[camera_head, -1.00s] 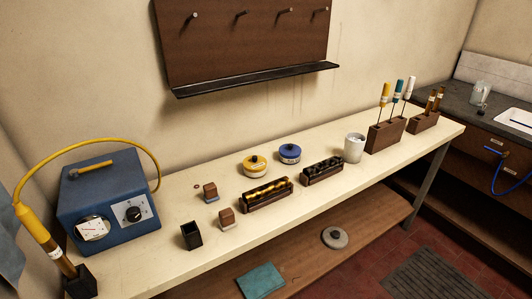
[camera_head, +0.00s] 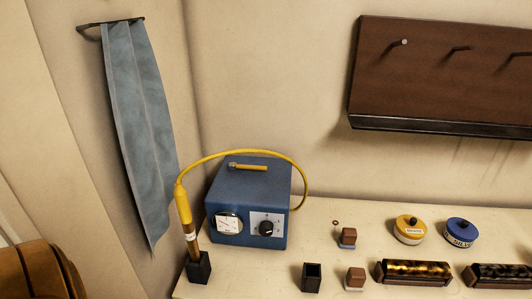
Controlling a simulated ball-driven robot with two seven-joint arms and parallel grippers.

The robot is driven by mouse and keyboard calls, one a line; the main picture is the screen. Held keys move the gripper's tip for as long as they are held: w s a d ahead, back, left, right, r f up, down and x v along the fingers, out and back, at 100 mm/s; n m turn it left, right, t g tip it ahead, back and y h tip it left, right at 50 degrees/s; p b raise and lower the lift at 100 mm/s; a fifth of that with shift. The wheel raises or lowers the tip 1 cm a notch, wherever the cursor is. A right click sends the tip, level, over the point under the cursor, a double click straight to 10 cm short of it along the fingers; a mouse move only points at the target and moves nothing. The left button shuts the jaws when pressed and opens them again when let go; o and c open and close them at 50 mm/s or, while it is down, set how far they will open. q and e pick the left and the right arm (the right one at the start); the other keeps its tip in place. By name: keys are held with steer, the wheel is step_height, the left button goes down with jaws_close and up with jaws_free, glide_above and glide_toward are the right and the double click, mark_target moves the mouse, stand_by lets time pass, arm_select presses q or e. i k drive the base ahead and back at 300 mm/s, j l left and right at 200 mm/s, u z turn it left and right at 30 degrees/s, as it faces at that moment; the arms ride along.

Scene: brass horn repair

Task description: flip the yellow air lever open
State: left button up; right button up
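Neither of my grippers is in view. No air lever can be made out for certain in the head view. A short yellow bar (camera_head: 248,167) lies on top of a blue box (camera_head: 240,189) with a dial and a black knob, and I cannot tell whether it is a lever or a handle. A yellow hose (camera_head: 240,153) arches over the box to a yellow-handled tool (camera_head: 184,207), upright in a black holder (camera_head: 199,268).
The cream bench (camera_head: 325,235) carries an empty black cup (camera_head: 312,277), two small brown blocks, a yellow tin (camera_head: 410,230), a blue tin (camera_head: 461,232) and two racks. A blue cloth (camera_head: 140,120) hangs left. A brown pegboard (camera_head: 450,70) is on the wall. A brown rounded object (camera_head: 40,272) stands lower left.

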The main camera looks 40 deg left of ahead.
mark_target(233, 166)
steer(key=i+u, duration=0.1)
steer(key=u, duration=0.3)
steer(key=i+u, duration=0.1)
steer(key=u, duration=0.3)
steer(key=i+u, duration=0.1)
steer(key=u, duration=0.25)
steer(key=i+l+u, duration=0.1)
steer(key=u, duration=0.3)
